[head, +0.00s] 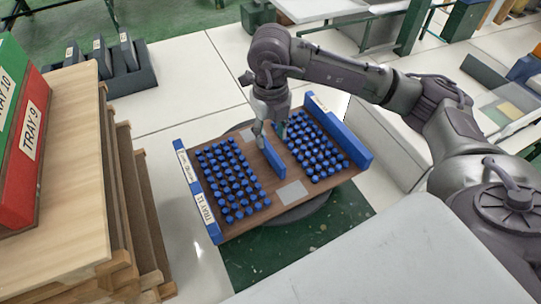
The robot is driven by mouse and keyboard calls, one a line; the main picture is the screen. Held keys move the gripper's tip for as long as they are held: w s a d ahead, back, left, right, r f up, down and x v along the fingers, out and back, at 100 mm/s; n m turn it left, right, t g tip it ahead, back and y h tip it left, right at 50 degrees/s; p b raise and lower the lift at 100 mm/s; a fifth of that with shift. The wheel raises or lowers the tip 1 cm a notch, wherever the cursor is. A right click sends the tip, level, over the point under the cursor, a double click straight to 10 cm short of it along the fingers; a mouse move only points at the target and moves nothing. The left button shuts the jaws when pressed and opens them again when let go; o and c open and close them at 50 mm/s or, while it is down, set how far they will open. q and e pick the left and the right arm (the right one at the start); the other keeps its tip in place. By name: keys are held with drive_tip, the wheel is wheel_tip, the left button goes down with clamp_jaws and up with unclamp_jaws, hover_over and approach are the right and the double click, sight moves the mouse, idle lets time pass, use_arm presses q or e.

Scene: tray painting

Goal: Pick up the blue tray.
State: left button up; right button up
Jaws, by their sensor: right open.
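The blue tray (207,222) has a wooden base, blue end walls and a blue upright divider (273,160) across its middle. A label on its left wall reads TRAY 11. Several rows of small blue pieces stand on both sides of the divider. The tray rests on a round dark support. My right gripper (271,132) points down at the far end of the divider, with its fingers open. I cannot tell whether the fingers touch the divider. My left gripper is out of view.
A wooden stand (72,150) at the left holds a red tray (25,150) and a green tray (12,85). A dark grey rack (128,82) stands on the floor behind. A light grey surface (385,255) fills the lower right. White benches lie at the back right.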

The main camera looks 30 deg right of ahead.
sight(271, 150)
wheel_tip(271, 150, down, 3)
drive_tip(key=shift+r, duration=0.1)
wheel_tip(271, 150, down, 4)
drive_tip(key=shift+w+f+p, duration=0.1)
drive_tip(key=shift+p, duration=0.75)
drive_tip(key=shift+f, duration=0.6)
clamp_jaws()
drive_tip(key=shift+w+r, duration=0.1)
drive_tip(key=shift+r, duration=0.05)
